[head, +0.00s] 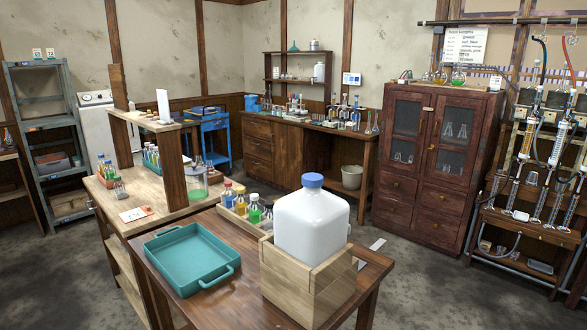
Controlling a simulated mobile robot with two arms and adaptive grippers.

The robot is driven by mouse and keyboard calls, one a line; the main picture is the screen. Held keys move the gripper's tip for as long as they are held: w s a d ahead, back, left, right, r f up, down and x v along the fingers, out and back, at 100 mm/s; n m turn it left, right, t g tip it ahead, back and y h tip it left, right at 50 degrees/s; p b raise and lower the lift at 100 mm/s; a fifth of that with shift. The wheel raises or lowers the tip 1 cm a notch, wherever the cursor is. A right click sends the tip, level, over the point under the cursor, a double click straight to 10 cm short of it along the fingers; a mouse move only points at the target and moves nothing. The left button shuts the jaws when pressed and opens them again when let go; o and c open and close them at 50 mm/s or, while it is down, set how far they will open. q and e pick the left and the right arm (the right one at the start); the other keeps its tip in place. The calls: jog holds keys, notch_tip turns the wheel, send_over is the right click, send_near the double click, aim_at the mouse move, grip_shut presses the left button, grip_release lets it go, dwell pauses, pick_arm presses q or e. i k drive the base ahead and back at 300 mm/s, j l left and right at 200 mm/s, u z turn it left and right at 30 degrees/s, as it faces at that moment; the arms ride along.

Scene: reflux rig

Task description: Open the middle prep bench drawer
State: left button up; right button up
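A dark wooden bench (333,131) with a stack of drawers at its left end stands against the back wall; I take it to be the prep bench. Its middle drawer (258,149) is in the stack between an upper drawer (257,130) and a lower drawer (259,170). All of these drawer fronts look flush and shut. The handles are too small to make out clearly. Neither of my grippers shows in the head view.
A near table holds a teal tray (190,259), a crate of bottles and a large white jug (311,222) in a wooden box (300,284). A shelved bench (150,194) stands left. A bucket (352,176) is under the back bench. Grey floor (300,190) lies between.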

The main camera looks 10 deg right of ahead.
aim_at(258, 148)
jog(key=i+l+z, duration=0.4)
jog(key=l, duration=0.25)
jog(key=i+l+z, duration=0.35)
jog(key=l, duration=0.3)
jog(key=i+l+z, duration=0.5)
jog(key=i+l, duration=0.2)
jog(key=i, duration=0.25)
jog(key=i+l+z, duration=0.15)
jog(key=i, duration=0.4)
jog(key=i+l+z, duration=0.1)
jog(key=i+l, duration=0.15)
jog(key=i, duration=0.3)
jog(key=i+j+u, duration=0.25)
jog(key=i+u, duration=0.7)
jog(key=i, duration=0.2)
jog(key=i+l+u, duration=0.25)
jog(key=i+u, duration=0.2)
jog(key=i+j+z, duration=0.1)
jog(key=i, duration=0.35)
jog(key=i+j+z, duration=0.1)
jog(key=i, duration=0.35)
jog(key=i+j+z, duration=0.1)
jog(key=i+j, duration=0.15)
jog(key=i, duration=0.2)
